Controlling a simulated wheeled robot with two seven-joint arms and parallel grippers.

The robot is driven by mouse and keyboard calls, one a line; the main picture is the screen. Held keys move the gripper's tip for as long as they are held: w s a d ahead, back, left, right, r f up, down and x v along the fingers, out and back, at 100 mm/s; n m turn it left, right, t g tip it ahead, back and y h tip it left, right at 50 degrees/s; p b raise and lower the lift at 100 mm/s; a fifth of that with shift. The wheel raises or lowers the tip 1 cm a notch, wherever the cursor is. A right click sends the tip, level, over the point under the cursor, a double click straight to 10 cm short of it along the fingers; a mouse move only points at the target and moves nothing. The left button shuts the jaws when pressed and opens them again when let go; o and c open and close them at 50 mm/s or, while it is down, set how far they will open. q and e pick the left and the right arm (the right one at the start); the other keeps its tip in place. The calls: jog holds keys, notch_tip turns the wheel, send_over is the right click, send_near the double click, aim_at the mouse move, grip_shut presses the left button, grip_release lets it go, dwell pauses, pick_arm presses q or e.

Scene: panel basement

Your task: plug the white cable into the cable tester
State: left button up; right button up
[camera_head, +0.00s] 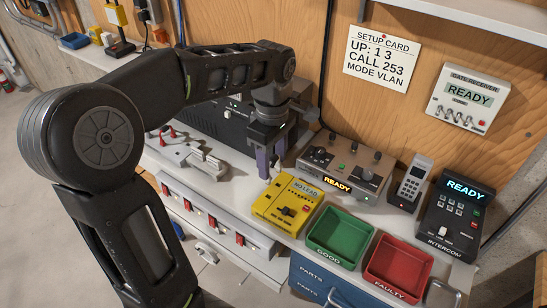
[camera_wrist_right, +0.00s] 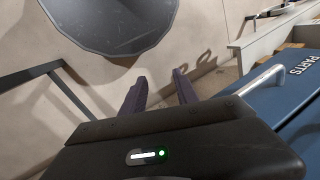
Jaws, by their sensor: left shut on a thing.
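The yellow cable tester (camera_head: 287,203) lies on the bench with its display reading NO LEAD. My left gripper (camera_head: 268,172) is shut just behind and to the left of the tester, above the bench. Its dark purple fingers hide most of what they hold, which appears to be the plug end of the white cable; the rest of that cable is hard to make out. My right gripper (camera_wrist_right: 158,84) shows only in the right wrist view. Its fingers are apart with nothing between them, over the floor beside the bench.
A green GOOD tray (camera_head: 340,257) and a red FAULTY tray (camera_head: 398,290) stand right of the tester. A brown READY unit (camera_head: 345,168), a handset (camera_head: 411,185) and an intercom (camera_head: 455,215) line the back. A grey holder (camera_head: 190,155) sits at left. Blue parts drawers (camera_wrist_right: 290,90) are below.

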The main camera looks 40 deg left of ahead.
pick_arm(q)
jog(key=shift+f+b, duration=1.55)
jog(key=shift+f, duration=0.5)
jog(key=shift+f+b, duration=0.7)
jog(key=shift+f, duration=0.4)
dwell(2.6)
dwell(0.3)
jog(key=o, duration=1.4)
jog(key=shift+o, duration=0.5)
jog(key=o, duration=0.3)
jog(key=shift+r, duration=0.15)
jog(key=shift+r+p, duration=2.95)
jog(key=shift+r, duration=0.7)
